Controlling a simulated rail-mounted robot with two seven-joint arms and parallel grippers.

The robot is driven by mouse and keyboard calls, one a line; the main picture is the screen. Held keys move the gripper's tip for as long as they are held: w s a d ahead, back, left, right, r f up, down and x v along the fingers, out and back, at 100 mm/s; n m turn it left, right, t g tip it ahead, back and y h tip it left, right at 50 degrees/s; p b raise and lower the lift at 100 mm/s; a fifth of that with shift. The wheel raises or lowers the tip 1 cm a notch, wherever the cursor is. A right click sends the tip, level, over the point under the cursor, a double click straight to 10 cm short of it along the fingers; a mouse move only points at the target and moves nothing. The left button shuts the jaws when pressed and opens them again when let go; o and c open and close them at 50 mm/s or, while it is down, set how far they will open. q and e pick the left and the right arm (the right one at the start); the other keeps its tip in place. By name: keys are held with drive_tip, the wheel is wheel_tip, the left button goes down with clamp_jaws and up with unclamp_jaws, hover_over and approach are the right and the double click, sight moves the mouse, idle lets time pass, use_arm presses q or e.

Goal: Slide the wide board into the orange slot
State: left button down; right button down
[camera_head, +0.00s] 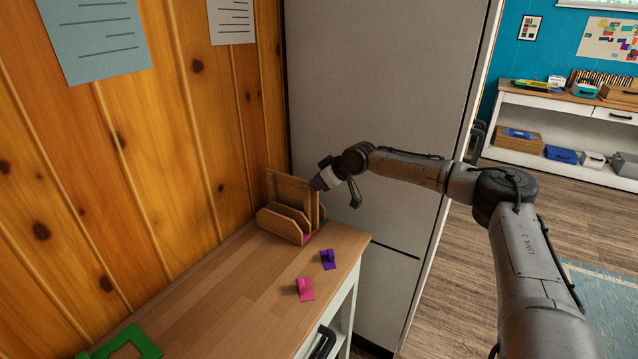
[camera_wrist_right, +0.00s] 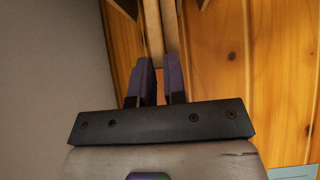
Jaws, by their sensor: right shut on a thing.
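The wide board (camera_head: 287,188) is a thin tan wooden panel. It stands roughly upright at the wooden rack (camera_head: 277,222) on the counter's far end, its lower part hidden behind the rack's front dividers. My right gripper (camera_head: 317,184) is shut on the board's right edge. In the right wrist view the two dark purple fingers (camera_wrist_right: 159,72) have the board's edge (camera_wrist_right: 153,35) between them. Small pink and green marks show at the rack's right end; I cannot make out the orange slot or whether the board is seated in one. My left gripper is not in view.
A pink piece (camera_head: 305,289) and a purple piece (camera_head: 328,259) with raised tabs lie on the counter (camera_head: 230,300) before the rack. A green frame (camera_head: 141,341) lies at the near left. The plank wall (camera_head: 150,150) and grey cabinet (camera_head: 385,90) stand close around the rack.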

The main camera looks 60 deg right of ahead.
idle(0.3)
drive_tip(key=c, duration=1.1)
unclamp_jaws()
drive_tip(key=shift+f, duration=0.15)
